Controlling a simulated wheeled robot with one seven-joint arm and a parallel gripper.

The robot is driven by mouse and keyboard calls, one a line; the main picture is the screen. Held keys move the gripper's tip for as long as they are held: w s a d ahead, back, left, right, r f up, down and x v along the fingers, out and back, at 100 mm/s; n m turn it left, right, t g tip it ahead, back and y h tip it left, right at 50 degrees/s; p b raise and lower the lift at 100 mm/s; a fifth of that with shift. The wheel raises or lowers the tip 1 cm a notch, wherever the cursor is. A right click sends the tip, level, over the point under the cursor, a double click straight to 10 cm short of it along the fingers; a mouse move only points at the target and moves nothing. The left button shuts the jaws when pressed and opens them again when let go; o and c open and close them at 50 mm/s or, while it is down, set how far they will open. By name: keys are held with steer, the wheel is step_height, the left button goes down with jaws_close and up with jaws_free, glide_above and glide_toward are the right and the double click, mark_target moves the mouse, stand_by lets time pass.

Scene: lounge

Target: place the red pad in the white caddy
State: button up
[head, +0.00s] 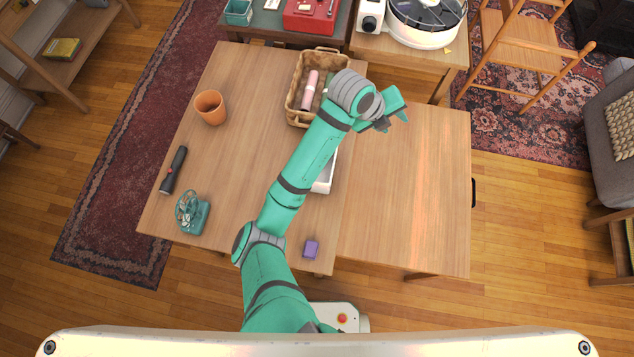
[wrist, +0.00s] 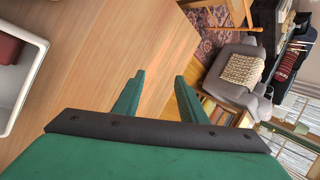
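The white caddy (head: 323,186) stands on the table, mostly hidden behind my arm in the head view. In the wrist view its white rim (wrist: 29,84) shows at the left edge. A dark red thing, which looks like the red pad (wrist: 9,48), lies inside that rim, cut off by the frame edge. I cannot see the pad in the head view. My gripper (head: 394,113) is over the right part of the table, to the right of the caddy. In the wrist view its two fingers (wrist: 158,92) are apart with nothing between them.
A wicker basket (head: 293,104) with a pink bottle stands behind the caddy. An orange pot (head: 210,107), a dark flashlight (head: 174,171), a teal device (head: 193,214) and a purple block (head: 311,248) are on the table. The table's right part (head: 420,200) is clear.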

steer(key=s+d+r+n+t+h, duration=0.1)
steer(key=d+r+n+t+h, duration=0.25)
steer(key=d+n+t, duration=0.6)
steer(key=s+a+f+n+t+y, duration=0.1)
steer(key=s+a+f+n+y, duration=0.3)
steer(key=s+a+n, duration=0.5)
steer(key=s+a+f+n+t+y, duration=0.1)
steer(key=s+a+f+n+y, duration=0.3)
steer(key=s+a+n, duration=0.55)
steer(key=s+a+r+n+y, duration=0.1)
steer(key=s+a+n, duration=0.1)
steer(key=s+a, duration=0.3)
steer(key=s+a+r+n+y, duration=0.1)
steer(key=s+a+r+n, duration=0.1)
steer(key=s+a, duration=0.4)
steer(key=s, duration=0.5)
steer(key=shift+r+n+t, duration=0.3)
steer(key=shift+t, duration=0.05)
